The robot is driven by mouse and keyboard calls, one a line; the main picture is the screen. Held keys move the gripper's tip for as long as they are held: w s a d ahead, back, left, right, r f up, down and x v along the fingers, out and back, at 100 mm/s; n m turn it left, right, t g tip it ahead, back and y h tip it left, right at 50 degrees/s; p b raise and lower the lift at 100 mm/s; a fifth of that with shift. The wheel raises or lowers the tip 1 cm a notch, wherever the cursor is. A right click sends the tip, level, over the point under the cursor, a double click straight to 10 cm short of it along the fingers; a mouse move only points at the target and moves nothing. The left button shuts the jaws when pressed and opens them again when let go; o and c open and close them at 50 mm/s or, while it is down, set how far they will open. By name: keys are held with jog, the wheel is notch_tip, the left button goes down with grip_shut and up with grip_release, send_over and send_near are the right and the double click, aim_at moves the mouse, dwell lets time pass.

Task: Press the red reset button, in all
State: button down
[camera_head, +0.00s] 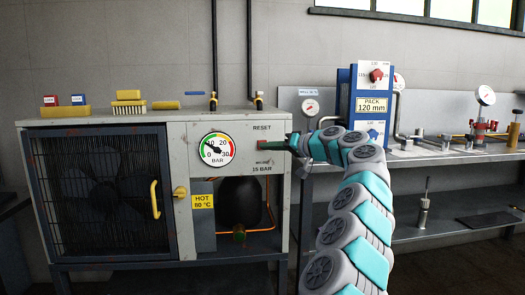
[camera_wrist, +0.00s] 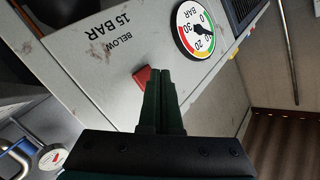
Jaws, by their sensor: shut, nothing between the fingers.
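The red reset button (camera_wrist: 142,76) sticks out of the grey cabinet panel, just left of my fingertips in the wrist view. In the head view, a dark red piece (camera_head: 270,145) shows under the RESET label, by my fingertips. My gripper (camera_head: 290,143) is shut and empty, its green fingers pointing at the panel; it also shows in the wrist view (camera_wrist: 160,73). I cannot tell whether the fingertips touch the button. The round pressure gauge (camera_head: 217,149) sits left of the button, its needle seemingly near 10 bar.
The cabinet (camera_head: 90,132) has a dark grille door with a yellow handle (camera_head: 155,199). A blue frame with a PACK 120 mm sign (camera_head: 374,105) stands on the bench to the right, close behind my arm.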

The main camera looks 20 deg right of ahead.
dwell(0.3)
jog(key=s+b, duration=0.2)
jog(key=b, duration=0.1)
jog(key=s+a+b, duration=0.1)
jog(key=s+b, duration=0.2)
jog(key=shift+a, duration=0.2)
jog(key=shift+w, duration=0.1)
dwell(0.7)
